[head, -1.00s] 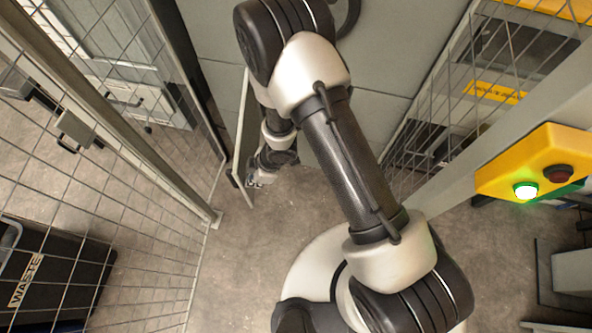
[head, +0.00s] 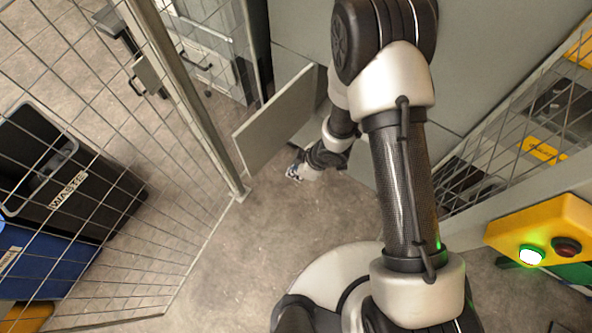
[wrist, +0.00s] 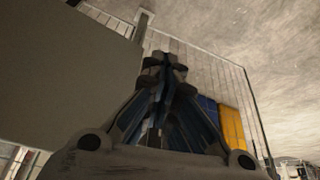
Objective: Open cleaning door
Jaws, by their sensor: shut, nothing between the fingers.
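The cleaning door (head: 277,118) is a flat grey panel low on the grey machine front. In the head view it stands swung out from the machine, to the left of my forearm. In the wrist view a large plain grey panel, which looks like the door (wrist: 65,80), fills the left side. My gripper (head: 293,172) is small in the head view, low and just right of the door's lower edge. In the wrist view its fingers (wrist: 164,68) are together with nothing between them. I cannot tell whether the gripper touches the door.
Mesh fencing (head: 190,235) stands at the left, close to the door. Behind it are a black waste bin (head: 95,215) and a blue bin (head: 50,270). A yellow button box (head: 545,230) with a lit green button is at the right. The floor between is clear.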

